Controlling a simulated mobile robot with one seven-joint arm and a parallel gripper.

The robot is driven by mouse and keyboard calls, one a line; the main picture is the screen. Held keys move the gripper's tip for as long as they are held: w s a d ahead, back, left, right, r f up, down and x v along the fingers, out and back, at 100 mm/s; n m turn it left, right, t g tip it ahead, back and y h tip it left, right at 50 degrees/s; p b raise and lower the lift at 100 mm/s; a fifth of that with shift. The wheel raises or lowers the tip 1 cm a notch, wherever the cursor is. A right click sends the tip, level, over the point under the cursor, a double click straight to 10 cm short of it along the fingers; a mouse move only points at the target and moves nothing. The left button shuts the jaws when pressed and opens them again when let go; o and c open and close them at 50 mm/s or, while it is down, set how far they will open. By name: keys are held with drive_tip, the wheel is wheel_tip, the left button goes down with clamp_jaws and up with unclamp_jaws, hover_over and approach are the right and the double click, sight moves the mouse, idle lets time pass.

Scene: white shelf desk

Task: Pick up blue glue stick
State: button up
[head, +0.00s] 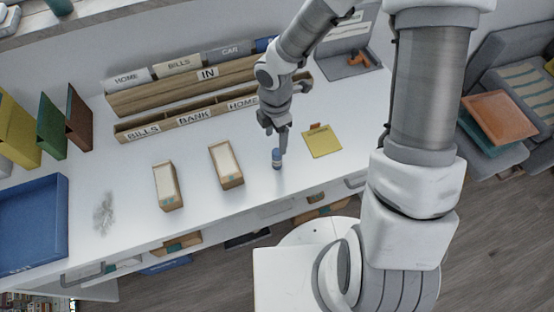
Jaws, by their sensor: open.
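The blue glue stick (277,159) is small and stands upright on the white desk (205,207), right of the two small wooden boxes. My gripper (279,146) is directly above it in the head view, with its fingers pointing down at the top of the glue stick. The fingers are open. They are too small in the picture to tell whether they straddle the glue stick's upper end or stop just above it.
Two narrow wooden boxes (167,186) (227,165) stand to the left. A yellow notepad (322,141) lies to the right. Labelled wooden organizers (184,122) line the back. A blue tray (63,222) is at far left. The desk's front middle is clear.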

sight(277, 151)
drive_tip(key=f+b, duration=0.1)
drive_tip(key=f, duration=0.3)
drive_tip(key=f+b, duration=0.1)
drive_tip(key=f, duration=0.3)
drive_tip(key=shift+s+d+f, duration=0.1)
drive_tip(key=shift+s+f, duration=0.05)
drive_tip(key=shift+s, duration=0.05)
clamp_jaws()
